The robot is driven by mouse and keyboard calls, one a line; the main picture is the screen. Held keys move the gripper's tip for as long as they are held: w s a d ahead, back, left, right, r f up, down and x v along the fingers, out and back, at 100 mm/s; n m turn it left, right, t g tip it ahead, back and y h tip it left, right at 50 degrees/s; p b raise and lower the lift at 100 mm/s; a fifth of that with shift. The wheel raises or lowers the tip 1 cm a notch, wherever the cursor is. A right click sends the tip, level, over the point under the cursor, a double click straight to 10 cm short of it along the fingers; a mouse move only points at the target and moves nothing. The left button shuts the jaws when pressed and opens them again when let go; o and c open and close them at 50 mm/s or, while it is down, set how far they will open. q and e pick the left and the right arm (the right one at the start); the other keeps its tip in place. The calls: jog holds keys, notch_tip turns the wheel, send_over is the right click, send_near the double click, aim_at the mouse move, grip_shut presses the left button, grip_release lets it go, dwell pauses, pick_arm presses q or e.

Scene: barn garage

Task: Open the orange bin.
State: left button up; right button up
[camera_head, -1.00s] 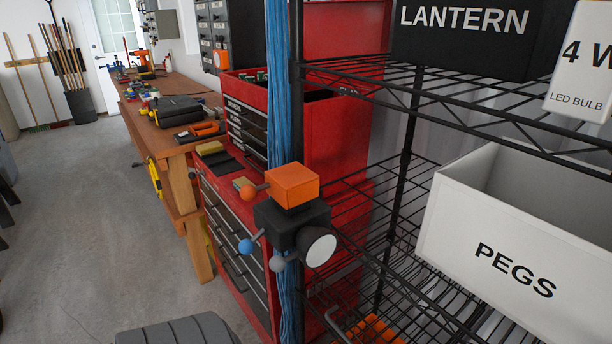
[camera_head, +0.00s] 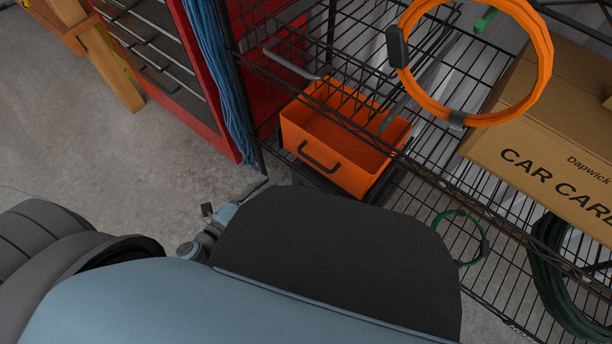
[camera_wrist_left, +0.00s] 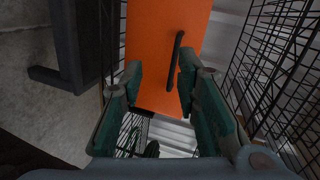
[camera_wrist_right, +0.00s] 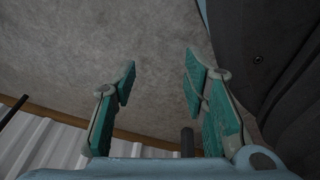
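The orange bin (camera_head: 360,142) sits low in the wire shelf in the head view, with its hollow inside showing from above. A dark handle (camera_head: 318,159) is on its front face. In the left wrist view, the orange face (camera_wrist_left: 165,25) and its handle (camera_wrist_left: 174,60) appear beyond my left gripper (camera_wrist_left: 160,72). That gripper is open, with the handle in line with the gap between its fingers, nearer the right one; contact cannot be told. In the head view my left gripper (camera_head: 232,206) is partly hidden by my arm. My right gripper (camera_wrist_right: 158,68) is open and empty over concrete.
Wire shelf bars surround the bin. An orange cable ring (camera_head: 545,55) and a cardboard box (camera_head: 555,140) are at the right. A blue cable bundle (camera_head: 222,85) hangs beside the red cabinet (camera_head: 268,95). Open concrete floor (camera_head: 110,185) lies at the left.

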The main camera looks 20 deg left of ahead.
aim_at(307, 156)
pick_arm(q)
jog(key=w+d, duration=0.2)
jog(key=w, duration=0.2)
jog(key=w+d+m, duration=0.1)
jog(key=w+d, duration=0.1)
jog(key=w, duration=0.2)
jog(key=w+d+f+m+h, duration=0.1)
jog(key=w+d, duration=0.1)
jog(key=w, duration=0.2)
jog(key=shift+w+d+b, duration=0.35)
jog(key=shift+w+b, duration=0.05)
jog(key=shift+w+d, duration=0.1)
jog(key=shift+w, duration=0.15)
pick_arm(e)
jog(key=shift+w+a+f, duration=0.1)
jog(key=shift+w+f, duration=0.3)
jog(key=shift+w, duration=0.15)
jog(key=shift+w+a+f, duration=0.1)
jog(key=shift+w+f, duration=0.25)
jog(key=shift+w, duration=0.2)
pick_arm(q)
grip_shut()
